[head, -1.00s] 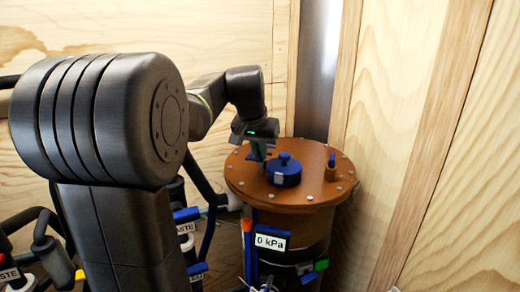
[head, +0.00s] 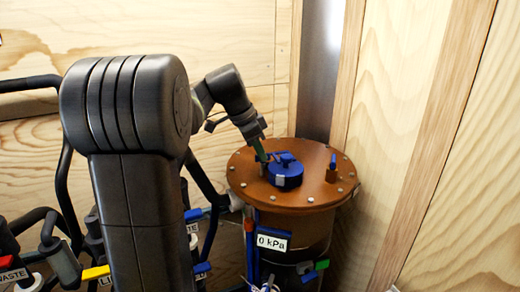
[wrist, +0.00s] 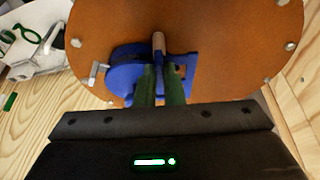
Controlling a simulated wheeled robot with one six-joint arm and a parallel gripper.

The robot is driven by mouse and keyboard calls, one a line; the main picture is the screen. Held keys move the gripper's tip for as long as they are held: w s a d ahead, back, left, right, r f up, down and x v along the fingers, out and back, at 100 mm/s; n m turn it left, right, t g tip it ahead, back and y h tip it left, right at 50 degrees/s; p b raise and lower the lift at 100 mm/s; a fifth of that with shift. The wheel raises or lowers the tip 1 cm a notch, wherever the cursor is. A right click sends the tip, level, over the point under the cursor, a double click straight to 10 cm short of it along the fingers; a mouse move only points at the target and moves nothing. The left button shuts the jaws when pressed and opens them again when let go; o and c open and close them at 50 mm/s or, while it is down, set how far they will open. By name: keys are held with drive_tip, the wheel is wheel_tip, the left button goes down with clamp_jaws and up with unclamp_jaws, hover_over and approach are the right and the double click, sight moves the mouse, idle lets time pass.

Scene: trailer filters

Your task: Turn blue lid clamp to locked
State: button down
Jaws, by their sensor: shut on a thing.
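The blue lid clamp (wrist: 182,66) is a flat blue piece on the brown round lid (head: 240,187), close beside a round blue cap (head: 285,176). In the wrist view the cap (wrist: 123,76) is left of my fingers. A metal pin stands by the clamp. My gripper (wrist: 160,82) has green fingers close together, shut on the blue clamp; they hide part of it. In the head view my gripper (head: 260,152) reaches down at a slant from the upper left to the lid. I cannot tell the clamp's lock position.
A smaller blue-topped fitting (head: 332,168) stands at the lid's right. A 0 kPa display (head: 271,240) is on the vessel's front. Wooden walls (head: 430,120) stand close behind and right. Black pipes and labelled valves crowd the left.

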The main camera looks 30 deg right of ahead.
drive_tip(key=m, duration=0.1)
drive_tip(key=m+g+p, duration=0.1)
drive_tip(key=m, duration=0.1)
drive_tip(key=shift+w+d+r+m, duration=0.1)
drive_tip(key=shift+w+r+m, duration=0.05)
drive_tip(key=shift+m, duration=0.15)
drive_tip(key=shift+w+m+g+y+p, duration=0.1)
drive_tip(key=shift+m+g+y+p, duration=0.55)
drive_tip(key=shift+m, duration=0.85)
drive_tip(key=c, duration=1.5)
unclamp_jaws()
drive_tip(key=shift+c, duration=0.2)
drive_tip(key=v, duration=1.3)
drive_tip(key=shift+r, duration=0.3)
